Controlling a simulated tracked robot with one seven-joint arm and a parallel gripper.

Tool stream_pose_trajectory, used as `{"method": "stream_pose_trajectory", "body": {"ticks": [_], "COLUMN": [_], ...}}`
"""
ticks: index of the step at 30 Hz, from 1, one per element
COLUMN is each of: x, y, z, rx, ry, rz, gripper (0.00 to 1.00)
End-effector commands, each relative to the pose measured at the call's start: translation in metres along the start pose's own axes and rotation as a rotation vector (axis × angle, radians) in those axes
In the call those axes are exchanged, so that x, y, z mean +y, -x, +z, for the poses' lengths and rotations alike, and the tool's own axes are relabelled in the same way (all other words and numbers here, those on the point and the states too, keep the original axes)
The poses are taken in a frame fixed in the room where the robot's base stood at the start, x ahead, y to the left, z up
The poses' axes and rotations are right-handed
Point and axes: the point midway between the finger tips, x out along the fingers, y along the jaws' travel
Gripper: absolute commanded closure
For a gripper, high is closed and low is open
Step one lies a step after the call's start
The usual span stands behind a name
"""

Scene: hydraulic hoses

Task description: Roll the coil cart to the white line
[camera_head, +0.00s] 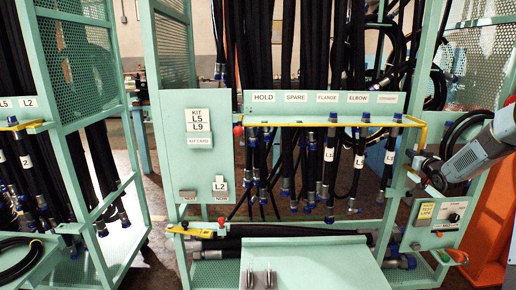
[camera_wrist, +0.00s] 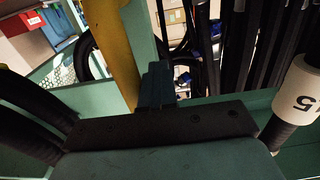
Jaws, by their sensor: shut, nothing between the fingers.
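No coil cart that I can name for sure and no white line show in either view. Black hose coils hang on the right side of the rack (camera_head: 465,128), and another coil (camera_head: 18,262) lies at the lower left. My gripper (camera_head: 413,160) reaches in from the right, by the lower right end of the yellow bar (camera_head: 423,133). In the wrist view my gripper (camera_wrist: 157,82) has its fingers together and empty. The yellow bar (camera_wrist: 112,50) stands just left of them there. Whether the fingers touch anything is unclear.
A green hose rack (camera_head: 205,160) with labels and hanging black hoses (camera_head: 330,165) fills the middle. A labelled hose (camera_wrist: 298,92) is close right of my gripper. A green shelf (camera_head: 320,262) juts out in front. An orange panel (camera_head: 495,225) stands at right. Some floor shows at left.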

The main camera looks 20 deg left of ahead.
Motion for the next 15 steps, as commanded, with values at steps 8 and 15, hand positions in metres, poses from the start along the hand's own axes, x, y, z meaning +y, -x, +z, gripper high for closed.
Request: {"method": "stream_pose_trajectory", "body": {"ticks": [8,15], "x": [0.0101,0.0124], "y": [0.0016,0.001], "z": [-0.0002,-0.0002], "rx": [0.0,0.0], "ry": [0.001,0.002], "rz": [0.008,0.005], "gripper": [1.0,1.0]}}
